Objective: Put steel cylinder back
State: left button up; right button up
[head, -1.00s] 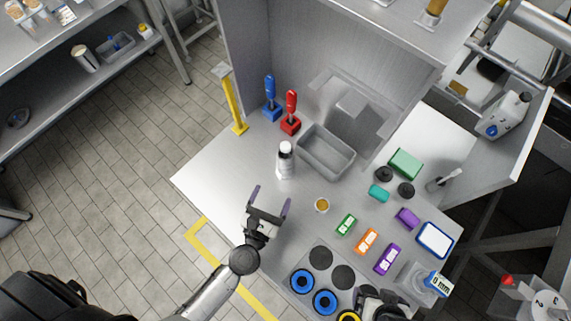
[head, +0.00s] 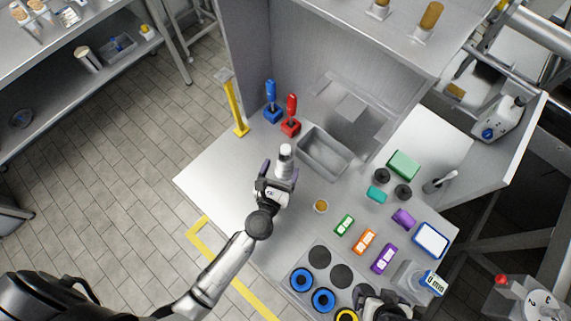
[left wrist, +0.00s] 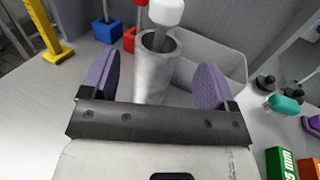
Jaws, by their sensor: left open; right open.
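The steel cylinder (head: 285,165) stands upright on the table, left of the grey tray, with a white-capped item sticking out of its top. In the left wrist view the cylinder (left wrist: 153,75) is between and just beyond the fingers. My left gripper (head: 275,172) is open at the cylinder's near side; its purple-padded fingers (left wrist: 155,85) are spread to either side, with gaps. My right gripper (head: 380,306) is at the bottom edge near the round pads; its fingertips are hard to make out.
The grey tray (head: 325,152) is just right of the cylinder. Blue (head: 271,102) and red (head: 290,116) handled blocks and a yellow post (head: 236,108) stand behind. A small amber-topped cup (head: 320,206) and coloured blocks lie to the right. The table's left corner is clear.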

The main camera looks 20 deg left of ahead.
aim_at(283, 163)
pick_arm(q)
jog(key=shift+w+a+p, duration=0.15)
jog(key=shift+w+p, duration=0.05)
jog(key=shift+w, duration=1.05)
jog(key=shift+w+a+p, duration=0.15)
jog(key=shift+w+p, duration=0.05)
jog(key=shift+w, duration=1.05)
jog(key=shift+c, duration=0.4)
grip_shut()
